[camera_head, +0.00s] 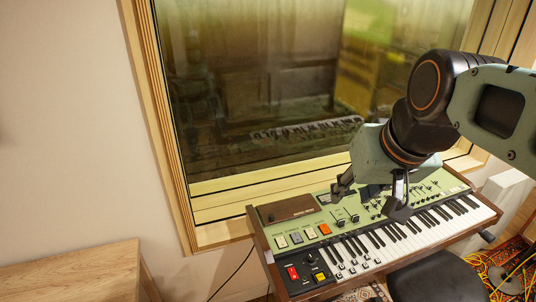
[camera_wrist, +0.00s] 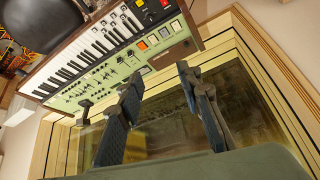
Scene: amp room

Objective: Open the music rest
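The green-topped keyboard (camera_head: 325,230) with a wooden case stands below the window. A flat dark brown panel (camera_head: 287,209) lies on the left of its top and looks like the folded music rest; I cannot tell for sure. In the wrist view the brown panel (camera_wrist: 172,55) shows beyond the fingertips, partly cut by them. My gripper (camera_head: 370,194) is over the middle of the green top, right of the brown panel. Its two fingers are spread with nothing between them, as the wrist view of my gripper (camera_wrist: 157,80) also shows. Whether a fingertip touches the top is unclear.
A window with a wooden frame (camera_head: 164,130) rises close behind the keyboard and reflects it. A wooden table (camera_head: 75,272) stands at the lower left. A dark stool (camera_head: 435,278) is in front of the keys. Cables (camera_head: 510,278) lie on the floor at the right.

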